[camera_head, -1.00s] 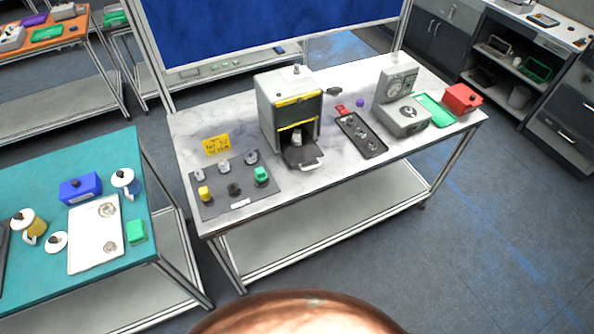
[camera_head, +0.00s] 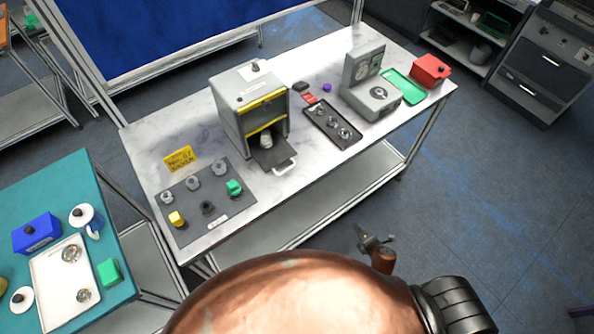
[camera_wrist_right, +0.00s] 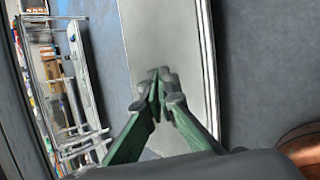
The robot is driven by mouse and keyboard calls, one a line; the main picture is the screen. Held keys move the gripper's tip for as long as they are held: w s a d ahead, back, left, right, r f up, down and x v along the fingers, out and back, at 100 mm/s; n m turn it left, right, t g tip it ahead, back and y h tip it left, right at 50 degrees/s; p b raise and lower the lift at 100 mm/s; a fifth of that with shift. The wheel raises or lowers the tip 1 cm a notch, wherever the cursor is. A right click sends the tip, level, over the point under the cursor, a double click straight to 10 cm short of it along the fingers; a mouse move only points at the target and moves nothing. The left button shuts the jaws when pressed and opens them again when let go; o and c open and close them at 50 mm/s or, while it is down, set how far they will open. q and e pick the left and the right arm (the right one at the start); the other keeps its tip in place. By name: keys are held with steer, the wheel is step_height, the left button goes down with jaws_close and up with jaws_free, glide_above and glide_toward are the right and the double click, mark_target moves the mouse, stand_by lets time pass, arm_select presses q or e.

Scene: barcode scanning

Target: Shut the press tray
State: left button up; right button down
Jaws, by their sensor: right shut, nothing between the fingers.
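The press (camera_head: 245,105) is a grey box with yellow edging, standing on the marble-topped table. Its dark tray (camera_head: 271,151) is pulled out at the front, with a pale handle (camera_head: 286,166) at its outer end. A small light-grey part (camera_head: 265,140) stands at the tray's inner end. My right gripper (camera_head: 376,243) is in front of the table's front edge, well short of the tray. In the right wrist view its green fingers (camera_wrist_right: 160,80) are together with nothing between them. My left gripper is in neither view.
A mat (camera_head: 222,219) with several small parts lies left of the press, beside a yellow sign (camera_head: 180,159). To the right are a black parts tray (camera_head: 322,116), a grey gauge stand (camera_head: 372,95), a green tray (camera_head: 404,85) and a red box (camera_head: 431,69). A teal table (camera_head: 65,186) stands at left.

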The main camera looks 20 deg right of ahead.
steer(key=w+a+r+n+t+y, duration=0.1)
steer(key=w+a+r+n, duration=0.15)
steer(key=r, duration=0.25)
steer(key=w+a+r+n+t, duration=0.1)
steer(key=w+a+r+n, duration=0.15)
steer(key=r, duration=0.25)
steer(key=n+t+y+p, duration=0.1)
steer(key=n+t+y, duration=0.3)
steer(key=n, duration=0.9)
glide_toward(296, 178)
steer(key=s+d+r+g+y, duration=0.1)
steer(key=s+d+r, duration=0.15)
steer(key=r, duration=0.25)
steer(key=x, duration=0.4)
steer(key=p+x, duration=0.1)
steer(key=x, duration=0.3)
steer(key=p+x, duration=0.1)
steer(key=x, duration=0.4)
steer(key=shift+a+f, duration=0.15)
steer(key=shift+a, duration=0.3)
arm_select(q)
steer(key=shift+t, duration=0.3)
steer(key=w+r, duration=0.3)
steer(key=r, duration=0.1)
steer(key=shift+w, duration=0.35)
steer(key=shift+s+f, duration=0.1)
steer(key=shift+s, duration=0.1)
